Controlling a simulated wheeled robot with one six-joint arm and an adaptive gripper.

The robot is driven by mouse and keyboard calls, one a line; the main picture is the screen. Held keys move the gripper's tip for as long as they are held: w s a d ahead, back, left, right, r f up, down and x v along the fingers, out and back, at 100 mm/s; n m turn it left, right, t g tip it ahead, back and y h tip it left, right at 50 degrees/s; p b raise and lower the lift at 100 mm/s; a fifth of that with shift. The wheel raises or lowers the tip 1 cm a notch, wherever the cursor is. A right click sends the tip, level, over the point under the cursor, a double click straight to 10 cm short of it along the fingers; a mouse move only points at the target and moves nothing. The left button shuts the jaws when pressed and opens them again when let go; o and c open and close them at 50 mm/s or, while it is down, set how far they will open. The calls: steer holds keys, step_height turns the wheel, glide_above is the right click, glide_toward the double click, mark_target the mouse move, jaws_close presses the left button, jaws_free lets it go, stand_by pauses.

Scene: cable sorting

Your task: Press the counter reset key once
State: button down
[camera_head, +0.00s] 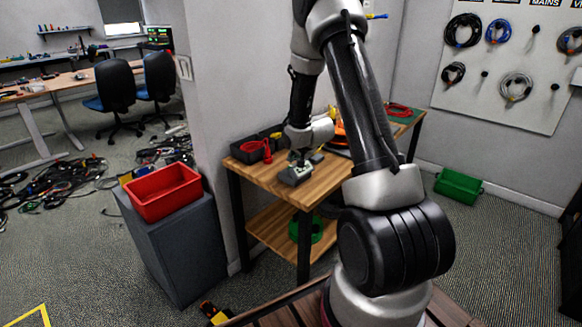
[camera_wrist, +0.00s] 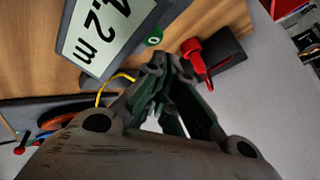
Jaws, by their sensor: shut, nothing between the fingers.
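The counter is a grey unit (camera_head: 295,175) on the wooden bench, seen below my gripper. In the wrist view its pale display (camera_wrist: 100,30) reads "4.2 m", the first digit cut by the frame's edge.
A black bin (camera_head: 240,153) with a red item stands at the bench's left. A yellow cable (camera_wrist: 105,88) runs close to my gripper. A red crate (camera_head: 165,192) sits on a grey cabinet. A green box (camera_head: 458,186) stands on the floor by the wall.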

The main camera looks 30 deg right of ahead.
steer(key=shift+f, duration=0.15)
steer(key=shift+f, duration=0.25)
steer(key=shift+f, duration=0.55)
stand_by(0.8)
steer(key=shift+r, duration=0.95)
steer(key=shift+r, duration=2.5)
